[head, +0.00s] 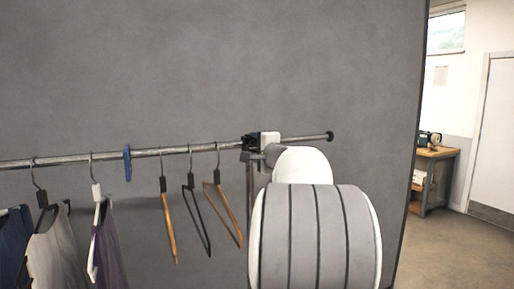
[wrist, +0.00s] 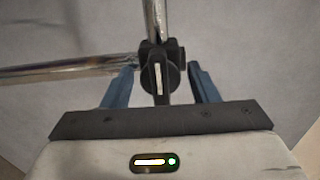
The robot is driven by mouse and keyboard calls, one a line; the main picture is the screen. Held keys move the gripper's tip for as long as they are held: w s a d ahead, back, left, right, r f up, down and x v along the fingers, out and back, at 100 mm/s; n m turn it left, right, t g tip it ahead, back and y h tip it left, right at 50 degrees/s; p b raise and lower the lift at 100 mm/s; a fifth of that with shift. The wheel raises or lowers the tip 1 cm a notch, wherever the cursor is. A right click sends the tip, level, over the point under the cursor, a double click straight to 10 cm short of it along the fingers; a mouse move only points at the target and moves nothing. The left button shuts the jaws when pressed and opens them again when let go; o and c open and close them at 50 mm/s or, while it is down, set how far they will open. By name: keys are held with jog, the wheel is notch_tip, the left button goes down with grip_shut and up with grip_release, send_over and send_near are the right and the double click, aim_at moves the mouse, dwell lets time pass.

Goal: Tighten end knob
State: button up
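A dark round knob (wrist: 159,79) with a pale bar across its face sits on the black clamp (wrist: 174,54) where the metal tubes meet in the wrist view. My gripper (wrist: 163,74) is open, with one blue finger on each side of the knob. Gaps show between the fingers and the knob, and nothing is held. In the head view the black clamp (head: 250,142) is on the rail (head: 75,159) near its right end, and my arm partly hides it. The knob cannot be made out there.
Wooden and black hangers (head: 225,215) hang left of the clamp, with a blue divider (head: 127,163) and several garments (head: 106,255) further left. The rail ends in a dark cap (head: 330,136). A grey panel stands behind. A wooden workbench (head: 436,153) is at the far right.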

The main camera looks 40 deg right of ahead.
jog(key=c, duration=0.8)
jog(key=shift+f+m, duration=0.1)
jog(key=shift+m, duration=0.3)
jog(key=m+b, duration=0.1)
jog(key=m, duration=0.1)
jog(key=shift+m+b, duration=0.35)
jog(key=shift+m, duration=0.05)
jog(key=m, duration=0.5)
jog(key=shift+m, duration=0.3)
jog(key=m, duration=0.4)
jog(key=m+p, duration=0.1)
jog(key=m, duration=0.3)
jog(key=shift+m, duration=0.3)
